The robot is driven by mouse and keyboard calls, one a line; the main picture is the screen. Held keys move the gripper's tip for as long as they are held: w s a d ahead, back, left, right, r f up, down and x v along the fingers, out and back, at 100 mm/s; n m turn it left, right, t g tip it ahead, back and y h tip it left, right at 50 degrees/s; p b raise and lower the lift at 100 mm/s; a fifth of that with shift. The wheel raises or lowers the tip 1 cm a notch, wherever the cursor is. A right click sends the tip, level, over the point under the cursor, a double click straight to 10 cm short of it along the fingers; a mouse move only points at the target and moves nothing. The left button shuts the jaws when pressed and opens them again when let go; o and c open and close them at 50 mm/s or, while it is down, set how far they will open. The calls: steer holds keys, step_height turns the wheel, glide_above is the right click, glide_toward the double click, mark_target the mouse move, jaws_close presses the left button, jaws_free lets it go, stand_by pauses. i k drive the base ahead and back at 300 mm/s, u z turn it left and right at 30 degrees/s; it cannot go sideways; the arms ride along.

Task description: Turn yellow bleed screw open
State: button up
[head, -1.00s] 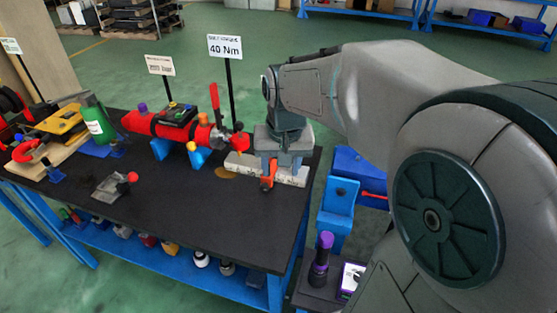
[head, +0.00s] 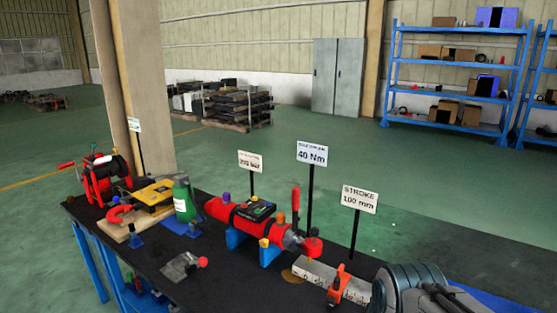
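A red hydraulic cylinder (head: 232,217) lies on blue supports (head: 270,256) on the dark bench. A small yellow knob (head: 264,243), which looks like the bleed screw, sits low on its near side, close to its right end. An orange knob (head: 281,218) and a purple knob (head: 226,198) stand on top of the cylinder. Part of my grey arm shows at the bottom right, apart from the yellow knob and to its right. My gripper's fingers are out of view.
A red upright lever (head: 295,207) stands at the cylinder's right end. A pale marked bar (head: 315,274) with an orange clamp (head: 339,284) lies to the right. A green bottle (head: 183,199) stands left. A metal plate (head: 180,268) lies in front. Sign posts stand behind.

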mark_target(263, 243)
steer(key=z, duration=0.05)
steer(key=k, duration=0.5)
steer(key=u, duration=1.8)
steer(key=i, duration=0.75)
steer(key=z, duration=1.7)
